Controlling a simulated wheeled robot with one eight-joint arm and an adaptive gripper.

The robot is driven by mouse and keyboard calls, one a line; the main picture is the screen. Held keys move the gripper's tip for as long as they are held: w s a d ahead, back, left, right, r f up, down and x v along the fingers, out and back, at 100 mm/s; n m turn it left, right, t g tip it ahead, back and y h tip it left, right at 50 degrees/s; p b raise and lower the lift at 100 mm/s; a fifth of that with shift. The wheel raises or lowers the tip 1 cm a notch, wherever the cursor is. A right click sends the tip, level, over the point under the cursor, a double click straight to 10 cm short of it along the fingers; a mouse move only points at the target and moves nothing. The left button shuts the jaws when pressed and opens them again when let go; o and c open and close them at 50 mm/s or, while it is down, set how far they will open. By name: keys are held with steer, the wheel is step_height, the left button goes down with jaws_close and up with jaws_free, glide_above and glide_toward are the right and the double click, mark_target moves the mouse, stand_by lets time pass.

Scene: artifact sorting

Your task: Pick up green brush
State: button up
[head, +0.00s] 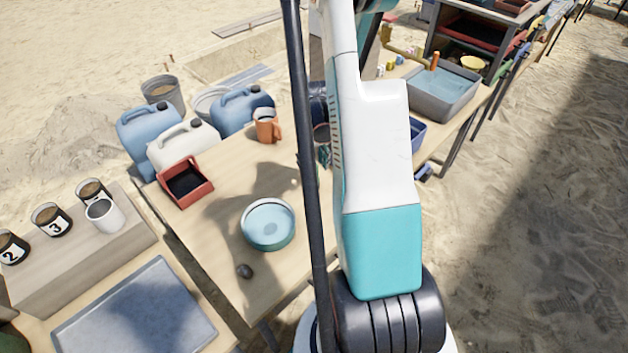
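I cannot make out a green brush for certain. A small dark green shape (324,155) shows between the black pole and my white and teal arm, over the wooden table (225,185). It is too small and covered to tell whether it is the brush or part of my gripper. Dark parts of my arm's end show just above it. My gripper's fingers cannot be made out, so its opening and any hold are hidden.
A grey water basin (443,92) stands at the upper right. Jerrycans (149,130) stand behind the table.

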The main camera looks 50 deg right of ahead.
mark_target(314, 177)
step_height(314, 177, down, 4)
steer(key=shift+d+r+b, duration=0.1)
steer(key=shift+d+b, duration=0.05)
steer(key=shift+b, duration=0.6)
steer(key=shift+c, duration=0.6)
steer(key=c, duration=1)
steer(key=shift+r, duration=0.15)
